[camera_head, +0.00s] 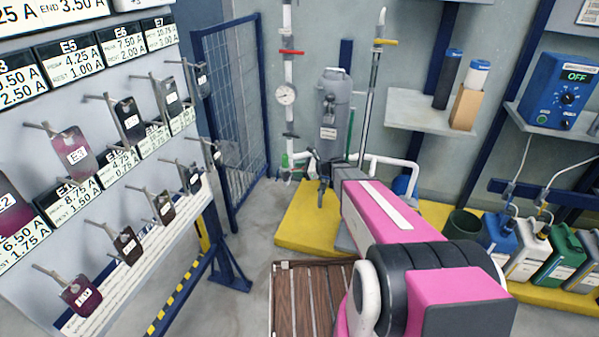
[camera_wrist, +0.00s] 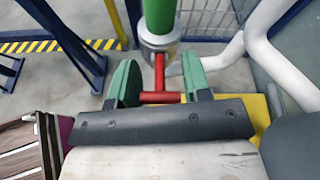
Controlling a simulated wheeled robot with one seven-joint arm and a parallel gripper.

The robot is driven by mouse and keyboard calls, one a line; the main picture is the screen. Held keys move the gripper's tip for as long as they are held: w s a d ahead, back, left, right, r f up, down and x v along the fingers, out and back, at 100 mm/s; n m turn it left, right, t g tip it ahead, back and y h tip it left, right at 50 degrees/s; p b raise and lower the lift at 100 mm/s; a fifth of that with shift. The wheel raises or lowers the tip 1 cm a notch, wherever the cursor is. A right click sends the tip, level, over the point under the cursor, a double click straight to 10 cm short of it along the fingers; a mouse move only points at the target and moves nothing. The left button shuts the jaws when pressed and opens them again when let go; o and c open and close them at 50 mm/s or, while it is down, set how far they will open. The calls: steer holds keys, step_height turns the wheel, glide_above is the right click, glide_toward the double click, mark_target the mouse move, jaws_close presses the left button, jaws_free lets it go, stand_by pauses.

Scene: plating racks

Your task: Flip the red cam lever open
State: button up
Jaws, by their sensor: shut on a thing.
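The red cam lever (camera_wrist: 159,80) shows in the wrist view as a red T shape, its stem running up to a grey metal coupling (camera_wrist: 159,42) under a green cylinder (camera_wrist: 159,14). My gripper (camera_wrist: 160,88) has its two green fingers on either side of the lever's crossbar and is shut on it. The stem points toward my wrist. In the head view my pink arm reaches to the pipework at the back, and I cannot make out the lever there.
White pipes (camera_wrist: 281,62) run close to the right of my gripper in the wrist view. In the head view a grey tank (camera_head: 333,112) stands above the yellow platform (camera_head: 304,222). A blue mesh fence (camera_head: 232,110) and a rack panel (camera_head: 128,232) are on the left.

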stand_by(0.3)
steer(key=o, duration=0.9)
steer(key=shift+r, duration=0.1)
steer(key=v, duration=1)
steer(key=shift+s+d+r, duration=0.15)
steer(key=shift+d, duration=0.2)
steer(key=s+a+f+n+g+h, duration=0.2)
steer(key=s+n+g+h, duration=0.25)
steer(key=s+n, duration=0.6)
steer(key=s+d+n+h, duration=0.1)
steer(key=s+n+h, duration=0.2)
steer(key=s, duration=0.1)
steer(key=s+d+r+n+h, duration=0.1)
steer(key=s+d+n+h, duration=0.1)
steer(key=s+n+h, duration=0.1)
steer(key=s+d+r+n+h, duration=0.1)
steer(key=s+d+n+h, duration=0.1)
steer(key=s+n+h, duration=0.1)
steer(key=shift+s+d+n+g, duration=0.1)
steer(key=shift+s+n+g, duration=0.2)
steer(key=shift+s, duration=0.5)
